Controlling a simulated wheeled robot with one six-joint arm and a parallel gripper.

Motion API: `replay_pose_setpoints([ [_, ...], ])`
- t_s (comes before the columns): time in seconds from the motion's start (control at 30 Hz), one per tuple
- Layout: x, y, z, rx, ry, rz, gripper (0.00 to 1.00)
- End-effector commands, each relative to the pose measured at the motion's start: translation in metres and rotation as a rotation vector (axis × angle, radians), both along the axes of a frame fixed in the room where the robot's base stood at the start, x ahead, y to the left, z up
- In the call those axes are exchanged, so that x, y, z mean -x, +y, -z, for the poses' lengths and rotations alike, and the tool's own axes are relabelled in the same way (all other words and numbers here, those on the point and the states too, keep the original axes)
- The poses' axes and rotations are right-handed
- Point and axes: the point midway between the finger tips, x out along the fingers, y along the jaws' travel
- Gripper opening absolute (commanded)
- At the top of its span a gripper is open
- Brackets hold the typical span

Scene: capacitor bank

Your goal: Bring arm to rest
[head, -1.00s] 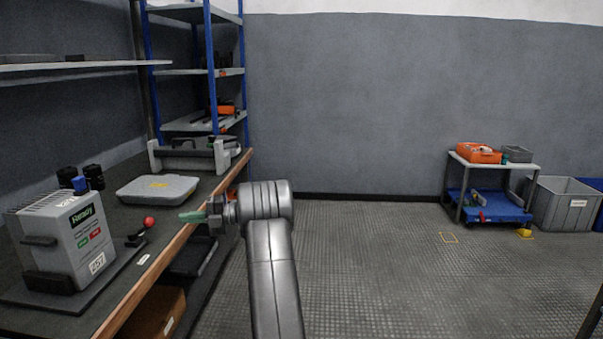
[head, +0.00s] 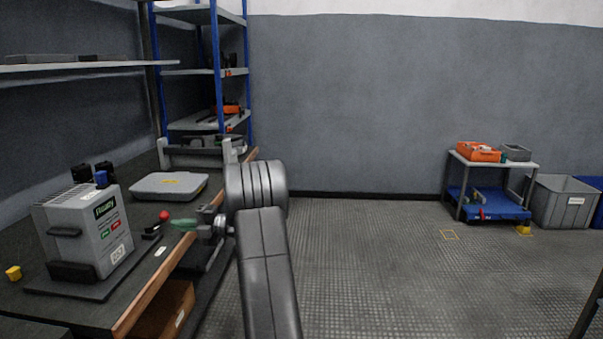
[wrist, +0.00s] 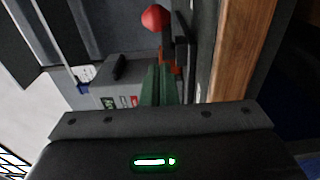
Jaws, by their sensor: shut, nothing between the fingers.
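My gripper (head: 184,225) is at the right edge of the workbench in the head view, with its green fingers pointing left. The fingers also show in the wrist view (wrist: 158,85), closed together and empty. A red-knobbed lever (head: 164,215) stands on the bench just left of the fingertips, and its red ball (wrist: 155,18) is beyond them in the wrist view. The grey capacitor unit (head: 85,232) with a "Ready" label stands upright on the bench further left. I cannot tell whether the fingers touch the lever.
A grey flat case (head: 170,186) lies on the bench. A yellow block (head: 14,272) is at its left edge. Blue-posted shelves (head: 217,70) stand behind. A cart (head: 490,205) with an orange bin (head: 478,151) and a grey tub (head: 562,203) are far right. The middle floor is clear.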

Motion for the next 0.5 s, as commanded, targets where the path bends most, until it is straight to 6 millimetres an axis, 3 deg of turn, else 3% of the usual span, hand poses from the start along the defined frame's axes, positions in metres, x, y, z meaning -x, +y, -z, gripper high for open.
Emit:
replay_pose_setpoints([
  [0.5,0.025,0.004,0.001,0.002,0.002,0.294,0.0],
])
